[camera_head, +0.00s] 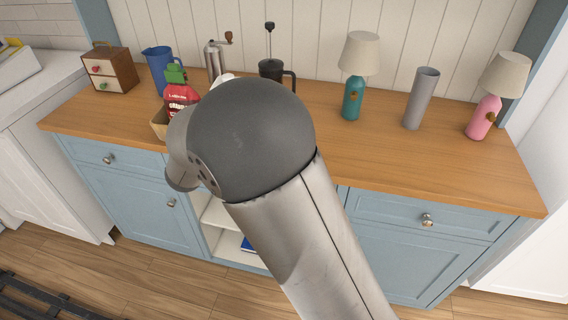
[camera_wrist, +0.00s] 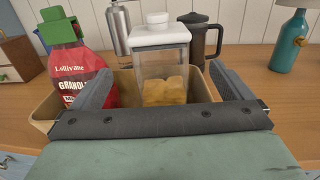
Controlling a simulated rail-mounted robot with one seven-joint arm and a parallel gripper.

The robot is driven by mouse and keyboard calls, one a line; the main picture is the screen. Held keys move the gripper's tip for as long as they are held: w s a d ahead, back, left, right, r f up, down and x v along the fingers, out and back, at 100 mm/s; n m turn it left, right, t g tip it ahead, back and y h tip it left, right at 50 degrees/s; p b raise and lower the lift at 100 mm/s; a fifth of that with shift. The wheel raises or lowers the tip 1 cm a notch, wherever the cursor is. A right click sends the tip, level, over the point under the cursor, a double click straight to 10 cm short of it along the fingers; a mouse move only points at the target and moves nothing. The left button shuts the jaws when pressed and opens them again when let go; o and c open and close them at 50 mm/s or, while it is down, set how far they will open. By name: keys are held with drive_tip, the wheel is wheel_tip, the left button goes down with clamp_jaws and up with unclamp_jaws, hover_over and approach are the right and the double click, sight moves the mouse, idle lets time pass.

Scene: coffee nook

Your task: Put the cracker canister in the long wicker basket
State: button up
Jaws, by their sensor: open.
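The cracker canister (camera_wrist: 164,62) is a clear box with a white lid and tan crackers inside, upright in the wrist view. Its lid seems to show as a white patch (camera_head: 222,79) behind my arm in the head view. My gripper (camera_wrist: 160,74) is open, with one finger to each side of the canister and apart from it. The tan basket (camera_wrist: 40,121) shows behind and on both sides of the canister; it also shows in the head view (camera_head: 158,123). The canister's base is hidden by my gripper, so I cannot fully tell how it sits in the basket.
A metal grinder (camera_wrist: 119,28) and a black French press (camera_wrist: 200,38) stand behind. A teal lamp (camera_head: 352,98) is farther right. The counter's right front (camera_head: 400,160) is clear.

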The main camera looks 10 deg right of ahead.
drive_tip(key=s+d+f+m+g+h, duration=0.1)
drive_tip(key=s+d+m+g+h, duration=0.15)
drive_tip(key=s+d+m, duration=0.35)
drive_tip(key=s+d+f+m+g+h, duration=0.1)
drive_tip(key=d+m+g, duration=0.25)
drive_tip(key=d, duration=0.55)
drive_tip(key=s+d+f+m+g+h, duration=0.1)
drive_tip(key=s+d+m+g, duration=0.35)
drive_tip(key=d, duration=0.25)
drive_tip(key=s+d+f+m+g+y, duration=0.2)
drive_tip(key=s+m+g, duration=0.1)
drive_tip(key=s+m, duration=0.4)
drive_tip(key=s+d+f+m+g+y, duration=0.25)
drive_tip(key=s+m, duration=0.25)
drive_tip(key=s, duration=0.5)
drive_tip(key=s+a+f+m+g+y, duration=0.1)
drive_tip(key=s+a+m+y, duration=0.4)
drive_tip(key=s+m, duration=0.1)
drive_tip(key=shift+s+f+m, duration=0.2)
drive_tip(key=shift+f+m, duration=0.1)
